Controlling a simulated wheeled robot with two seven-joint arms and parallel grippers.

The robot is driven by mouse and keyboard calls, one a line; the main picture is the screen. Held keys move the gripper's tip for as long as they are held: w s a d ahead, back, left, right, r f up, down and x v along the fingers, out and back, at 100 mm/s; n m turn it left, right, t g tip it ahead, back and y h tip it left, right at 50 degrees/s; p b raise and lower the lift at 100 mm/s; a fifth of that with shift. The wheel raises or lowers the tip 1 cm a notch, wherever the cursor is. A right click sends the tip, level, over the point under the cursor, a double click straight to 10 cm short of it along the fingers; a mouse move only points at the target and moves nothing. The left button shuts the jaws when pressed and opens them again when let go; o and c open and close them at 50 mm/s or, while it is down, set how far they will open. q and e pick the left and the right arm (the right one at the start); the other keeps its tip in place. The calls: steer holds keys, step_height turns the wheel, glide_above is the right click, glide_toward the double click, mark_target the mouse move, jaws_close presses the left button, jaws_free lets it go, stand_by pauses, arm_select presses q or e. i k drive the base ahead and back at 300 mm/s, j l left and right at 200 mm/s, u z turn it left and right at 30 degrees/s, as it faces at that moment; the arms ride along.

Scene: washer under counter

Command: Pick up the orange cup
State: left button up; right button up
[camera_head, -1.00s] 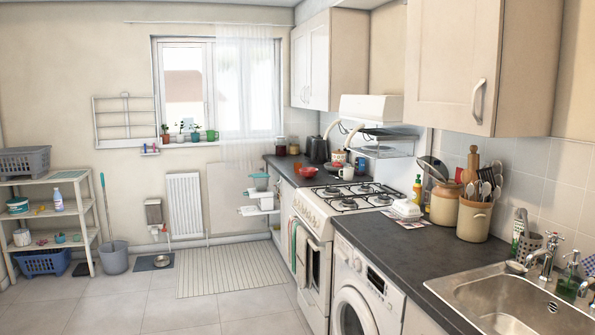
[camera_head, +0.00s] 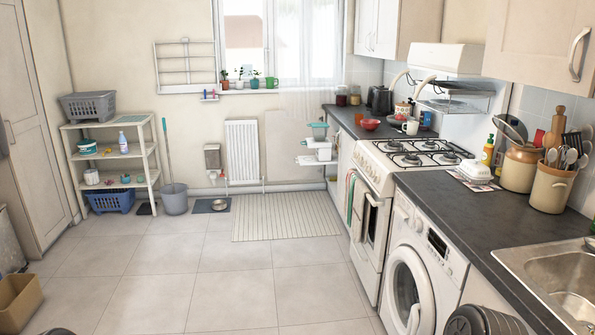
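A small orange-red cup (camera_head: 359,118) stands on the far part of the dark worktop (camera_head: 347,113), beyond the stove. A red bowl (camera_head: 370,125) is just in front of it and to its right. The cup is small in the picture, and its lower part is hard to make out. Neither of my grippers is in view; only dark, rounded parts that look like my arms show at the bottom edge.
The stove (camera_head: 415,153) and washing machine (camera_head: 410,280) line the right side, with a sink (camera_head: 560,275) nearest. A white mug (camera_head: 410,126) and kettle (camera_head: 380,99) are near the cup. The tiled floor is open; a cardboard box (camera_head: 18,300) sits at lower left.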

mark_target(358, 117)
steer(key=i, duration=7.9)
steer(key=z, duration=4.15)
steer(key=i+j, duration=0.1)
